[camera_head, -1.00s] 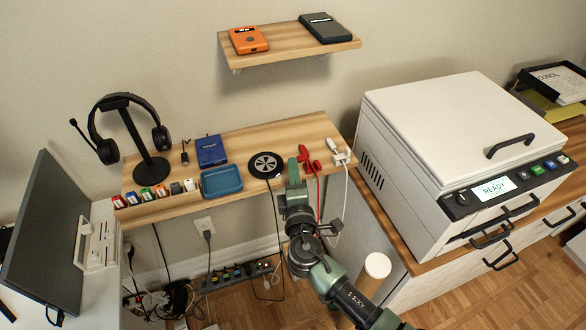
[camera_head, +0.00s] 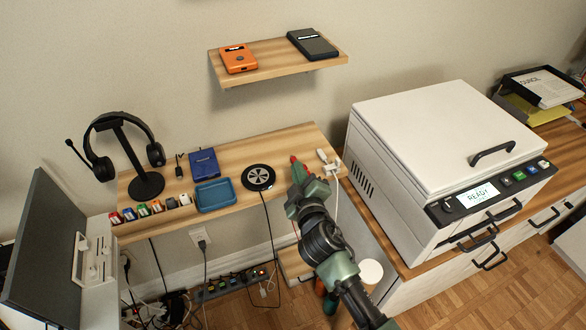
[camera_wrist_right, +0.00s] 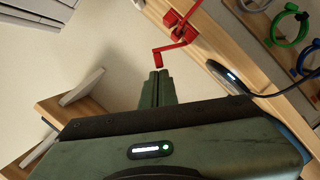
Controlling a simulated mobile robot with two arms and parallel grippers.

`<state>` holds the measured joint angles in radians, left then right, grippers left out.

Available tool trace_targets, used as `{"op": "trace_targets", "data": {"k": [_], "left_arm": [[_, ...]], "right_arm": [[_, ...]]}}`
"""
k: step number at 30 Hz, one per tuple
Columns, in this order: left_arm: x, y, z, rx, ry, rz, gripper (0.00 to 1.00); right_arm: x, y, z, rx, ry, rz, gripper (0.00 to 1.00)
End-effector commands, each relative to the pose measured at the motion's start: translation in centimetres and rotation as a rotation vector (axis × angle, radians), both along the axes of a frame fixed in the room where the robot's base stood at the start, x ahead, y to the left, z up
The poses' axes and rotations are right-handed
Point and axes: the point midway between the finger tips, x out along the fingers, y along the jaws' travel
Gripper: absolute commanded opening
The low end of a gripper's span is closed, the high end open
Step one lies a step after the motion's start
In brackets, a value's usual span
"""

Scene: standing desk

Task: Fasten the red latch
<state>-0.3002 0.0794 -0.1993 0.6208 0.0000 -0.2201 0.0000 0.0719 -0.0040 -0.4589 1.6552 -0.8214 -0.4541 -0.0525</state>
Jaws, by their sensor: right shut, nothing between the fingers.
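The red latch (camera_wrist_right: 181,27) shows in the right wrist view at the edge of a wooden board, with a bent red arm whose end (camera_wrist_right: 157,58) hangs just beyond my fingertips. My right gripper (camera_wrist_right: 157,76) is shut and empty, close to that end; whether they touch I cannot tell. In the head view my right gripper (camera_head: 298,171) reaches the front right part of the wooden desk top (camera_head: 283,146). Only a small red bit of the latch (camera_head: 292,158) shows there; the gripper hides the rest. My left gripper is not in view.
A white plug (camera_head: 328,160) lies right of my gripper, and a round black pad (camera_head: 258,177) lies left of it. A blue tray (camera_head: 215,194) is farther left. A large white machine (camera_head: 425,145) stands on the right. Green and blue loops (camera_wrist_right: 285,28) show in the wrist view.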

Motion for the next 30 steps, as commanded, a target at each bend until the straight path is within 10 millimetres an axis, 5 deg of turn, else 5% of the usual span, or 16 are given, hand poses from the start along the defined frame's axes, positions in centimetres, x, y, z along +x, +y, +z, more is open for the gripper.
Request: {"op": "trace_targets", "data": {"k": [20, 30], "left_arm": [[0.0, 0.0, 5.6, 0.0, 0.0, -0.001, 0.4], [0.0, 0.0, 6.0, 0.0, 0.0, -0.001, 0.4]], "right_arm": [[1.1, -3.4, -0.3, 0.595, 0.197, -0.002, 0.0], [1.2, -3.2, 0.5, 0.586, 0.191, 0.0, 0.0]]}}
